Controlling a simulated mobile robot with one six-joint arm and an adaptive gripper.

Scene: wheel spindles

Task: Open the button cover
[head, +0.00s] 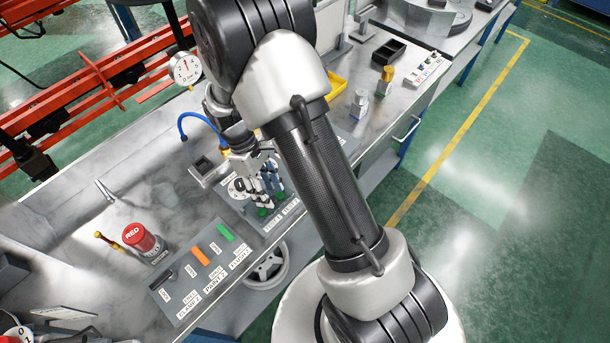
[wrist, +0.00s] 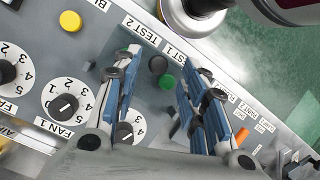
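My gripper (head: 270,200) is over the control panel at the bench edge, with its fingers pointing down. In the wrist view my gripper (wrist: 160,75) has its fingers spread apart with nothing held between them. A green button (wrist: 167,81) and a dark round knob (wrist: 158,64) lie in the gap, near the TEST 1 and TEST 2 labels. The panel around them looks darker, but I cannot clearly make out a cover or whether it is open. In the head view a green button (head: 262,212) shows beside the fingertips. The fingers hide part of the panel.
FAN dials (wrist: 62,104) and a yellow button (wrist: 70,23) sit left of the fingers in the wrist view. A second panel with an orange switch (head: 200,255) and a red cylinder (head: 138,236) stand to the left. A blue hose (head: 196,117) arches behind my gripper.

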